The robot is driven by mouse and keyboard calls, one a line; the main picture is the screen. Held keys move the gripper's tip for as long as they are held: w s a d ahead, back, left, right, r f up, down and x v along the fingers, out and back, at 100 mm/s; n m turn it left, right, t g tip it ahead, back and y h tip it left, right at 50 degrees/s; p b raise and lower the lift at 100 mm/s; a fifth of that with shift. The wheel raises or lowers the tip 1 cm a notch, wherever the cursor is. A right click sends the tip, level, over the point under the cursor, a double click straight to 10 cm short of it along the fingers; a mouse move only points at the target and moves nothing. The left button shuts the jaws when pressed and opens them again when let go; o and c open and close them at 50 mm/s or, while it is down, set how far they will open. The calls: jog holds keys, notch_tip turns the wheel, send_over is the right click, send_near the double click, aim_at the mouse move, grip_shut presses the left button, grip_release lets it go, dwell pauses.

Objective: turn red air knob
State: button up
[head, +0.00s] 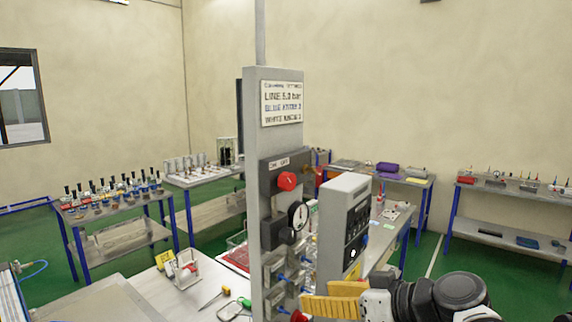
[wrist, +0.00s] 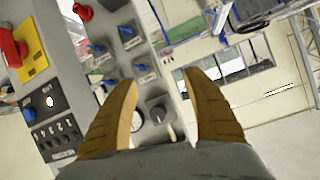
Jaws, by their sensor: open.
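In the head view, a red knob (head: 287,181) sits high on the grey panel (head: 262,92), above a round gauge (head: 298,215). A second red part (head: 298,315) shows at the panel's bottom, by the yellow fingers. My gripper (head: 315,297) is low and right of the upper red knob, apart from it. In the wrist view, my gripper (wrist: 160,78) is open with nothing between its fingers. A red knob (wrist: 83,12) is at the top left there, beyond several blue knobs (wrist: 125,32).
A grey control box (head: 346,190) stands right of the panel. In the wrist view, a red button (wrist: 12,48) is on a yellow plate (wrist: 30,55). A white sign (head: 282,103) is on the panel. Workbenches (head: 110,245) with small parts stand behind; green floor separates them.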

aim_at(291, 180)
jog(key=w+d+r+n+t+y+p, duration=0.1)
jog(key=w+r+n+y+p, duration=0.3)
jog(key=r, duration=0.6)
jog(key=w+d+r+m+t+p, duration=0.1)
jog(key=w+r+p, duration=0.1)
jog(key=r+p, duration=0.65)
jog(key=x, duration=0.3)
jog(key=r+x, duration=0.1)
jog(key=x, duration=0.7)
jog(key=shift+r+p, duration=0.25)
jog(key=shift+p, duration=0.1)
jog(key=shift+d, duration=0.1)
jog(key=c, duration=1.2)
